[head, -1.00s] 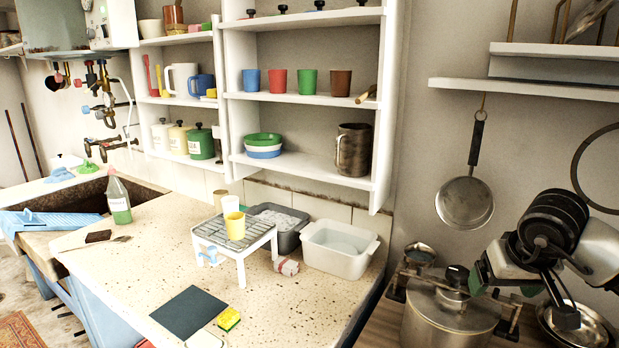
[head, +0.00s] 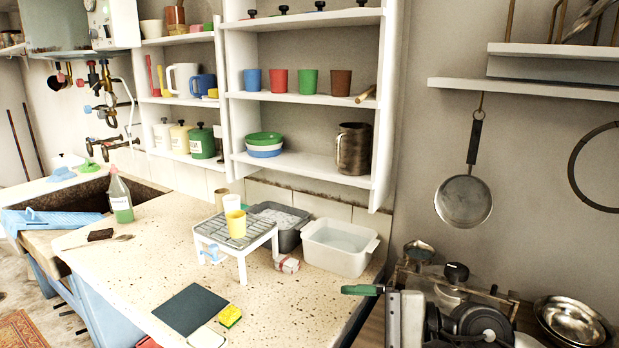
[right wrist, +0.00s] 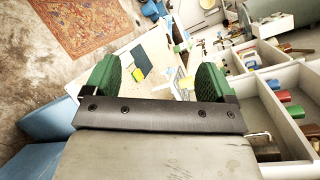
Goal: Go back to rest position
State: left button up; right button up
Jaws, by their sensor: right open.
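My right gripper (head: 364,290) is low at the right of the head view, just past the counter's right end and in front of the pot's lid. One green fingertip points left towards the counter; the other finger is hard to make out there. In the right wrist view both green fingers of my right gripper (right wrist: 155,84) stand wide apart with nothing between them. It is open and empty. My left gripper is not in view.
The speckled counter (head: 140,275) carries a wire rack (head: 215,232), yellow cup (head: 236,224), white basin (head: 340,246), grey tub (head: 283,235), dark mat (head: 190,309) and sponge (head: 229,316). Shelves (head: 310,168) hang above. A pan (head: 463,201) hangs on the wall. Metal bowls (head: 571,321) stand at right.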

jog(key=w+d+r+m+t+h, duration=0.1)
jog(key=d+m+t+h, duration=0.1)
jog(key=m+t, duration=0.9)
jog(key=d+m+t+h, duration=0.25)
jog(key=m+t, duration=0.25)
jog(key=m, duration=1.2)
jog(key=s+d+f+m+g+h, duration=0.25)
jog(key=d+f+m+h, duration=0.45)
jog(key=m, duration=0.5)
jog(key=s+d+f+m+g+h, duration=0.25)
jog(key=f+m+h, duration=0.35)
jog(key=f+m, duration=0.45)
jog(key=s+f+m+g+y, duration=0.1)
jog(key=s+f+m+g, duration=0.45)
jog(key=s, duration=0.35)
jog(key=s+f+m+g+y, duration=0.1)
jog(key=s+f+m+g, duration=0.4)
jog(key=s, duration=0.4)
notch_tip(320, 180, down, 26)
jog(key=n+g, duration=0.1)
jog(key=g, duration=0.1)
jog(key=s+d+f, duration=0.3)
jog(key=s+f, duration=1.3)
jog(key=shift+f+g+h, duration=0.3)
jog(key=shift+g+h, duration=0.15)
